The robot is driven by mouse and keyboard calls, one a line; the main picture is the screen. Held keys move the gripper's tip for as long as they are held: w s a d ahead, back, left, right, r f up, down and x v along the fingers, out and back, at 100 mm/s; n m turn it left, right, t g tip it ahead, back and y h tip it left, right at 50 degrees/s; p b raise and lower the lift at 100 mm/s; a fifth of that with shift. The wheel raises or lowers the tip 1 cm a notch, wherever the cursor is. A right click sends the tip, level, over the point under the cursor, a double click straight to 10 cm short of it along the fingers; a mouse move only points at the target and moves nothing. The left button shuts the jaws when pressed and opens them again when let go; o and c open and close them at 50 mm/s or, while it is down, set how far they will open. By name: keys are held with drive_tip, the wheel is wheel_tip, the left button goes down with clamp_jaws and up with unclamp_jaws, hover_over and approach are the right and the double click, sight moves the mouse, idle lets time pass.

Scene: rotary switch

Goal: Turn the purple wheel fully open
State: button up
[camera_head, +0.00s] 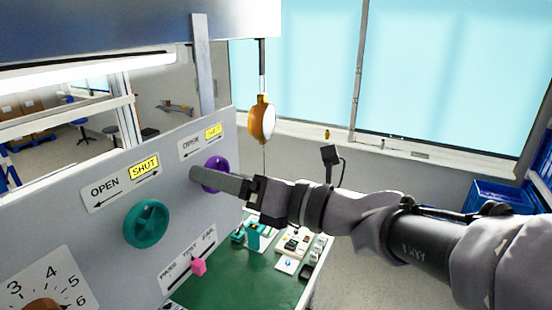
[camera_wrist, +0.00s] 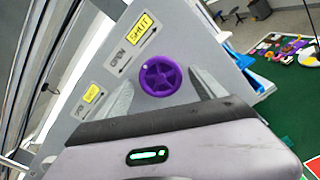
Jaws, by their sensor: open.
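The purple wheel (camera_head: 217,174) is mounted on the upright grey panel (camera_head: 120,225), under a label reading OPEN and SHUT. In the head view my gripper (camera_head: 207,181) is at the panel and covers part of the wheel. In the wrist view the purple wheel (camera_wrist: 161,75) shows whole, with spokes and a round rim. My gripper's fingers (camera_wrist: 165,95) stand on either side of it and are spread apart. Whether a finger touches the rim, I cannot tell.
A teal wheel (camera_head: 146,223) with its own OPEN/SHUT label is on the panel to the left. Below are a pink knob (camera_head: 199,267) and a numbered dial (camera_head: 45,285). An orange pendant (camera_head: 262,119) hangs behind my gripper. A green bench top (camera_head: 225,290) carries small parts.

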drive_tip(key=shift+w, duration=0.15)
drive_tip(key=c, duration=1.4)
drive_tip(key=shift+o, duration=0.2)
